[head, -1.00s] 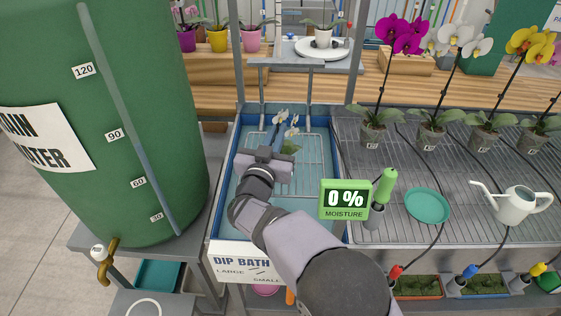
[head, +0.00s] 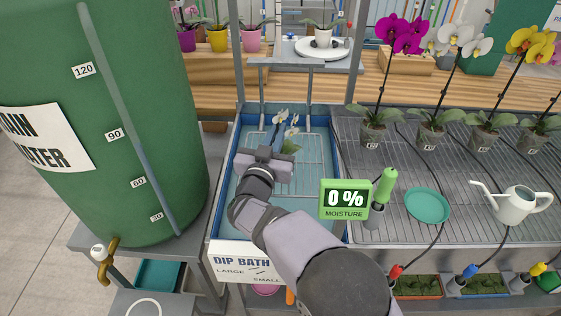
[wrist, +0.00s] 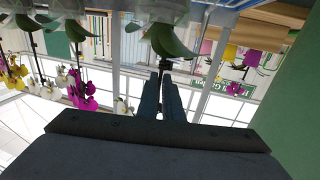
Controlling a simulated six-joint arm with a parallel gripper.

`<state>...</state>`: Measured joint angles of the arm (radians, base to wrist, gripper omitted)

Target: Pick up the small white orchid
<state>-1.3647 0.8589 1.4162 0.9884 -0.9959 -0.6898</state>
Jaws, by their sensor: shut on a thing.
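The small white orchid (head: 285,118) is in the blue dip bath, with its white flowers and green leaves showing beyond my gripper (head: 265,154). My gripper hides its pot in the head view. In the wrist view, which is upside down, a pale pot with drooping green leaves (wrist: 168,40) is at the top middle. There the fingers of my gripper (wrist: 167,75) are close together just below these leaves, shut on the orchid around its thin stem. The exact contact is too small to see.
The blue dip bath (head: 228,205) has a wire rack inside. A large green rain water tank (head: 150,160) stands close on the left. A moisture display (head: 345,199), a teal saucer (head: 428,205), a white watering can (head: 515,205) and several potted orchids stand on the right bench.

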